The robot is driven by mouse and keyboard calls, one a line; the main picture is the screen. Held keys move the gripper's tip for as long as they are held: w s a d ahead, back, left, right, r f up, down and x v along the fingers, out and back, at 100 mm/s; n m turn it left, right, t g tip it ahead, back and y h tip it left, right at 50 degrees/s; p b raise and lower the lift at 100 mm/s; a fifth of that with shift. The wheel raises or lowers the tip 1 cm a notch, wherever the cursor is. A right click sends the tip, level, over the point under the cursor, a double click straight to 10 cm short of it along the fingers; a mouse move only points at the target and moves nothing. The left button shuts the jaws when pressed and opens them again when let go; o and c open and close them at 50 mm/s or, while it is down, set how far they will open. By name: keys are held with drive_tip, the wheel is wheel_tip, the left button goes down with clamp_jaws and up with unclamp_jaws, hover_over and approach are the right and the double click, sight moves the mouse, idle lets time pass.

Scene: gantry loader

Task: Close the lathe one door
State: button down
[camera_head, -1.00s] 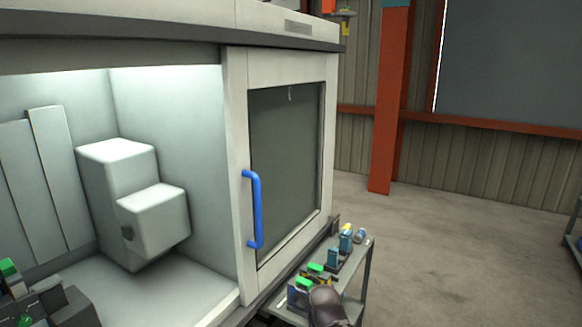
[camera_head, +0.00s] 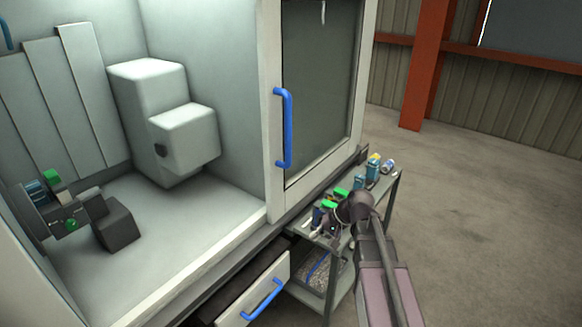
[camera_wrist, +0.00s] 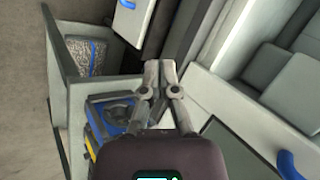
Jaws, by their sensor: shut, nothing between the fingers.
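The lathe door (camera_head: 322,90) is a pale framed panel with a dark window. It stands at the right side of the lathe front, leaving the lathe interior open to its left. Its vertical blue handle (camera_head: 288,128) is on the door's left edge; part of a blue handle also shows at the lower right in the wrist view (camera_wrist: 288,165). My gripper (camera_wrist: 160,68) is shut and empty, its fingertips together. It is over the cart beside the lathe, below and to the right of the door handle, and does not touch the handle. In the head view my arm partly hides it.
A grey cart (camera_head: 393,185) carries several small items close to my arm. An open drawer (camera_head: 256,290) with a blue handle juts out under the lathe. Inside the lathe are a white block (camera_head: 165,125) and a dark chuck-like part (camera_head: 55,210). The floor at right is clear.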

sight(290, 165)
drive_tip(key=w+d+r+m+t+y+b, duration=0.1)
drive_tip(key=w+d+r+m+t+y, duration=0.1)
drive_tip(key=w+r, duration=0.4)
drive_tip(key=w+d+r+m+t+y+b, duration=0.1)
drive_tip(key=w+d+r+m+t+y, duration=0.1)
drive_tip(key=w+r+y, duration=0.5)
drive_tip(key=w+m+t, duration=0.1)
drive_tip(key=w+t, duration=0.1)
drive_tip(key=w, duration=0.1)
drive_tip(key=shift+w+d+t+b, duration=0.3)
drive_tip(key=shift+w+d+b, duration=0.05)
drive_tip(key=shift+f, duration=0.1)
drive_tip(key=shift+y, duration=0.3)
drive_tip(key=shift+w+a+r+p, duration=0.2)
drive_tip(key=shift+w+a, duration=0.05)
drive_tip(key=shift+a, duration=1.65)
drive_tip(key=shift+w+a+r+p, duration=0.2)
drive_tip(key=shift+a+r+p, duration=0.05)
drive_tip(key=shift+a, duration=1.7)
drive_tip(key=shift+w+a+r+p, duration=0.2)
drive_tip(key=shift+w+a, duration=0.05)
drive_tip(key=shift+a, duration=1.65)
drive_tip(key=shift+s, duration=0.1)
